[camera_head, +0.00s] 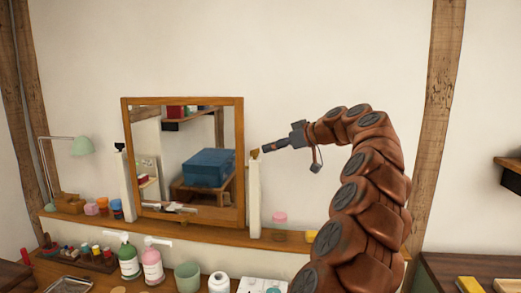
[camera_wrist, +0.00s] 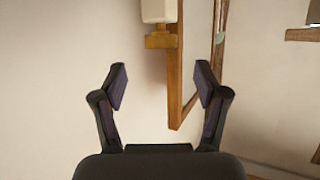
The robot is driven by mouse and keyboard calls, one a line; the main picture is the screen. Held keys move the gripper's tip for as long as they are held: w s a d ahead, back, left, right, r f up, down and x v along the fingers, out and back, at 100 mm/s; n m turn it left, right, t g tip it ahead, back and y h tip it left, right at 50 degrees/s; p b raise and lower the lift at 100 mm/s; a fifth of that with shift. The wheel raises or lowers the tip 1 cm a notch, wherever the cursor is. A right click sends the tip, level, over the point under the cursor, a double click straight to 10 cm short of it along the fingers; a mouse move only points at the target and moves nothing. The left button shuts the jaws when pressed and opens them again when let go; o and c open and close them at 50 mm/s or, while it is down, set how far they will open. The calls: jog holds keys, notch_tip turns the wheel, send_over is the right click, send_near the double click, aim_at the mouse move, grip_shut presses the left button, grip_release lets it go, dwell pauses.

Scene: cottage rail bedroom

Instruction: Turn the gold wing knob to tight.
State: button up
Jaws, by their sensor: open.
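The gold wing knob (camera_head: 255,153) sits at the top of the white post on the right side of the mirror (camera_head: 240,180). In the wrist view the gold knob (camera_wrist: 160,41) is at the end of the white post (camera_wrist: 158,10), which enters from the top edge. My gripper (camera_head: 265,149) is just right of the knob in the head view, pointing left. In the wrist view my gripper (camera_wrist: 162,82) is open and empty. The knob shows above the gap between the fingertips, not between the fingers.
The wooden mirror frame (camera_wrist: 175,90) shows behind the right finger in the wrist view. A green lamp (camera_head: 82,146) stands at left. The wall above the mirror is clear.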

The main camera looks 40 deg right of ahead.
aim_at(256, 152)
jog(key=p+x, duration=0.1)
jog(key=x, duration=0.5)
jog(key=shift+w, duration=0.1)
jog(key=shift+a, duration=0.1)
jog(key=c, duration=1.2)
jog(key=shift+o, duration=0.2)
jog(key=shift+f, duration=0.1)
